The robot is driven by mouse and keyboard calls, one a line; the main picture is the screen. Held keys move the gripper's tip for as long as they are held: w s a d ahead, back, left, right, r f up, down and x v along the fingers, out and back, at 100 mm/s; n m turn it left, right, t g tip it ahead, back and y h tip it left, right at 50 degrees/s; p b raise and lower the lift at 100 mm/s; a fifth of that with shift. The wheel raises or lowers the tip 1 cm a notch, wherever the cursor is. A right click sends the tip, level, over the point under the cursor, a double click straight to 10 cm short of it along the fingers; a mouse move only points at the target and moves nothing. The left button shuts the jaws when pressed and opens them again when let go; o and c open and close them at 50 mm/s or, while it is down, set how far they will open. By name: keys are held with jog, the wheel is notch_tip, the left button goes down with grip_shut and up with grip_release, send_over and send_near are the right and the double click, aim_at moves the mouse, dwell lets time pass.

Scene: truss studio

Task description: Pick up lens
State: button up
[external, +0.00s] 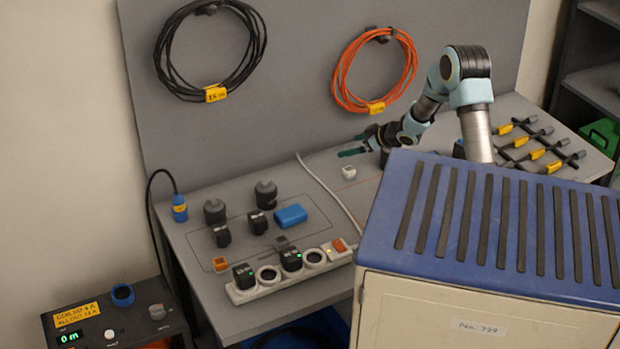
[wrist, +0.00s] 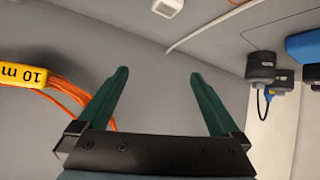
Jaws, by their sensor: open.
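Two dark, stepped cylinders that look like lenses stand upright on the grey table: one at the left (external: 215,211) and one a little right and farther back (external: 266,194). Which one the task means I cannot tell. A dark cylinder with a ribbed band (wrist: 261,68) shows at the right of the wrist view; it may be one of them. My gripper (external: 347,146) is above the back of the table, right of both cylinders and well apart from them. Its green fingers are spread and empty in the wrist view (wrist: 160,74).
Black battery-like blocks (external: 257,222), a blue case (external: 290,215) and a power strip (external: 290,273) crowd the table's left. A small white block (external: 349,172) and white cable (external: 328,188) lie between. An orange cable coil (external: 374,72) hangs behind. A blue-topped cabinet (external: 480,220) stands in front.

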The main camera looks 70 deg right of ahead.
aim_at(383, 153)
jog(key=s+d+t, duration=0.1)
jog(key=s+d, duration=0.5)
jog(key=s+d+t+p, duration=0.1)
jog(key=s+d, duration=0.2)
jog(key=shift+s+d+f+t, duration=0.1)
jog(key=shift+d+f+t, duration=0.05)
jog(key=shift+f+t, duration=0.15)
jog(key=shift+s+d+f, duration=0.1)
jog(key=shift+s+d, duration=0.05)
jog(key=shift+s, duration=0.2)
jog(key=shift+s+f, duration=0.1)
jog(key=shift+f, duration=0.25)
jog(key=shift+f+p, duration=0.75)
jog(key=shift+f, duration=1.1)
notch_tip(383, 153, down, 2)
jog(key=shift+f+p, duration=0.1)
jog(key=shift+p, duration=0.4)
jog(key=shift+p+x, duration=0.35)
jog(key=shift+x, duration=0.85)
jog(key=shift+w+d+f, duration=0.15)
jog(key=shift+w+f, duration=0.05)
jog(key=shift+w, duration=0.1)
grip_shut()
